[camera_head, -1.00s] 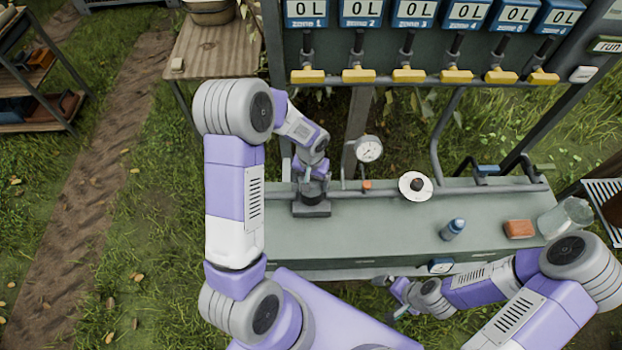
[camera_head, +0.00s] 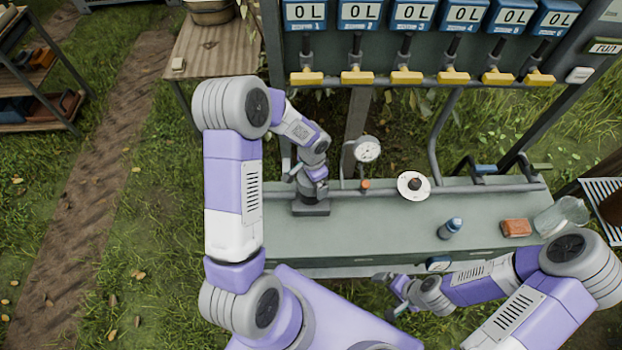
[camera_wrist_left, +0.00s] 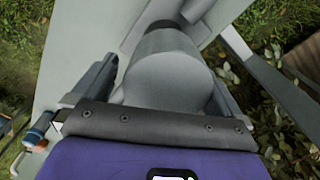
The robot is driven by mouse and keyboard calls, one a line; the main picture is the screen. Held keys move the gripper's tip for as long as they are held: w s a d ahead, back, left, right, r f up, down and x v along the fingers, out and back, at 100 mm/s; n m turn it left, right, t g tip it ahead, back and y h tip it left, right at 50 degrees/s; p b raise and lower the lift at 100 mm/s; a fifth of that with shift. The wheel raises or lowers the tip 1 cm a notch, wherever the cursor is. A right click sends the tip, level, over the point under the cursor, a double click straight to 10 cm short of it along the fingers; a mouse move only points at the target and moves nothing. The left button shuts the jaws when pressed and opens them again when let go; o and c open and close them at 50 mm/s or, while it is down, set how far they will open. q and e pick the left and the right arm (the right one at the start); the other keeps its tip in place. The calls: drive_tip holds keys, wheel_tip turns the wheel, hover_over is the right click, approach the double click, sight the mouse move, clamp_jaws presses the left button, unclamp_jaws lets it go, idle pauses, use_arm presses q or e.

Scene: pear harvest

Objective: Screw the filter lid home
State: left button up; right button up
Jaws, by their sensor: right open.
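The filter (camera_head: 311,207) stands on a dark base on the green bench, left of the pressure gauge, mostly hidden by my left gripper (camera_head: 309,178) above it. In the left wrist view, a grey rounded body (camera_wrist_left: 165,80), apparently the filter with its lid, sits between the two fingers of my left gripper. One finger is on each side; whether they press on it is unclear. The lid's seam and thread are hidden. My right gripper (camera_head: 389,296) is open and empty in front of the bench's near edge, away from the filter.
The bench (camera_head: 370,225) carries a white disc with a dark centre (camera_head: 413,185), a blue bottle (camera_head: 450,229), a reddish block (camera_head: 515,228) and a clear jar (camera_head: 562,215). A gauge (camera_head: 367,149) and pipe run along its back. Yellow valves (camera_head: 357,78) hang above. The middle bench top is clear.

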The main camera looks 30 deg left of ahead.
use_arm(q)
drive_tip(key=shift+r, duration=0.5)
wheel_tip(320, 180, up, 6)
drive_tip(key=shift+r+p, duration=0.1)
drive_tip(key=shift+p, duration=0.3)
drive_tip(key=shift+b, duration=0.3)
drive_tip(key=n+b, duration=0.2)
drive_tip(key=b, duration=0.1)
drive_tip(key=n+b, duration=0.4)
drive_tip(key=b, duration=0.1)
drive_tip(key=shift+w+a+f+b, duration=0.15)
drive_tip(key=shift+a+f+b, duration=0.1)
drive_tip(key=shift+a+b, duration=0.1)
drive_tip(key=shift+r+n+b, duration=0.2)
drive_tip(key=shift+n+b, duration=0.3)
drive_tip(key=shift+n, duration=0.2)
wheel_tip(320, 180, down, 7)
drive_tip(key=shift+f+b, duration=0.15)
drive_tip(key=shift+b, duration=0.65)
